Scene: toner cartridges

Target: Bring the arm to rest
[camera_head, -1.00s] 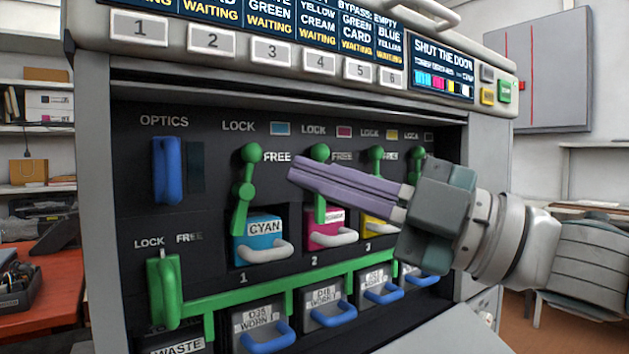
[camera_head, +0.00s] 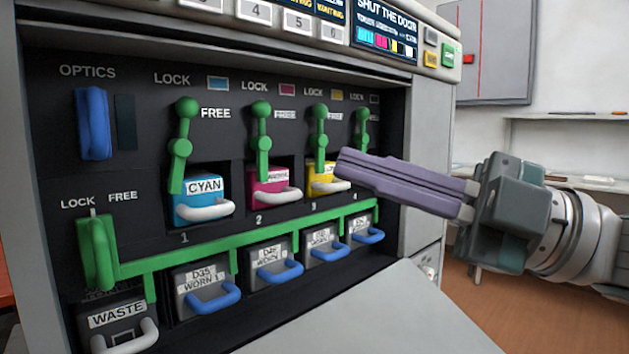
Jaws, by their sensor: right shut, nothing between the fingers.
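My right gripper (camera_head: 340,163) comes in from the right, in front of the open printer (camera_head: 429,165). Its purple fingers are shut with nothing between them, pointing left. The fingertips show beside the yellow cartridge (camera_head: 318,180) and partly cover it; I cannot tell how far apart they are in depth. The fourth slot is mostly hidden behind the fingers. The cyan cartridge (camera_head: 198,190) and the magenta cartridge (camera_head: 272,182) sit in their slots under green levers (camera_head: 181,148). My left gripper is not in view.
A long green bar (camera_head: 190,252) crosses below the cartridges. Several worn units with blue handles (camera_head: 215,299) and a waste box (camera_head: 117,315) sit under it. The grey open door (camera_head: 370,310) juts out at the bottom. A shelf (camera_head: 575,117) stands behind on the right.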

